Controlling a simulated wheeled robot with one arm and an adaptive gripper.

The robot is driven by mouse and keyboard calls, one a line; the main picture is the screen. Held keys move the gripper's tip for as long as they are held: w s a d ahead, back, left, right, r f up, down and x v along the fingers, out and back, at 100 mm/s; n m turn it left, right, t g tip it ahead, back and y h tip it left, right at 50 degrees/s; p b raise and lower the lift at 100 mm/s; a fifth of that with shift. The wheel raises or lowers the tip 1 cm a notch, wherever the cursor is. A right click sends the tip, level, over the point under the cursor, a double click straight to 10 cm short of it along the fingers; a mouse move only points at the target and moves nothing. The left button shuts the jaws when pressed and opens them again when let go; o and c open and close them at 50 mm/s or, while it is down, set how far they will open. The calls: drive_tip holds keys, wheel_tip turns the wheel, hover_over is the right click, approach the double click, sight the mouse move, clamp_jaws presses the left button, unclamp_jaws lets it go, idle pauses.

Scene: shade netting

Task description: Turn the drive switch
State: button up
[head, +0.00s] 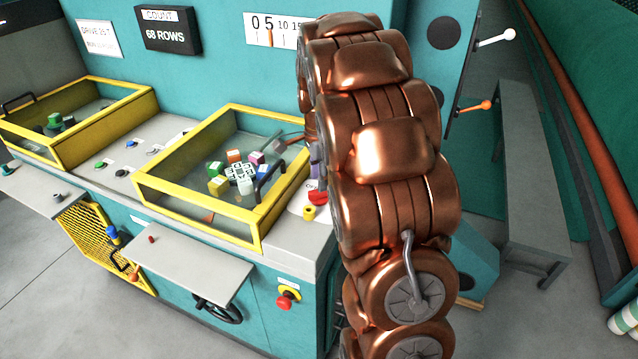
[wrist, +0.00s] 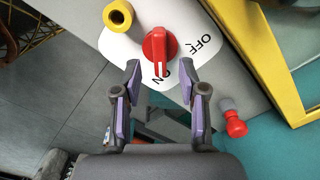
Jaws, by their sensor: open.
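The drive switch (wrist: 158,46) is a red rotary knob on a white plate (wrist: 190,30) marked OFF and ON. In the wrist view the knob's narrow handle points down the picture, at the ON label, with OFF to its right. My gripper (wrist: 162,76) is open, its two purple-padded fingers apart just below the knob, one to each side of the ON label. Nothing is between the pads. In the head view the red knob (head: 318,197) shows at the console's right end, partly hidden by my copper arm, which covers most of my gripper.
A yellow cylinder (wrist: 118,15) stands left of the knob. A yellow-framed clear cover (head: 205,213) is close by, with coloured blocks beneath it. A red push button (head: 287,297) sits on the console's front. A grey shelf (head: 190,264) juts out in front.

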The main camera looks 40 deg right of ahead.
sight(319, 195)
drive_tip(key=shift+f+p, duration=0.5)
drive_tip(key=shift+f, duration=1.25)
clamp_jaws()
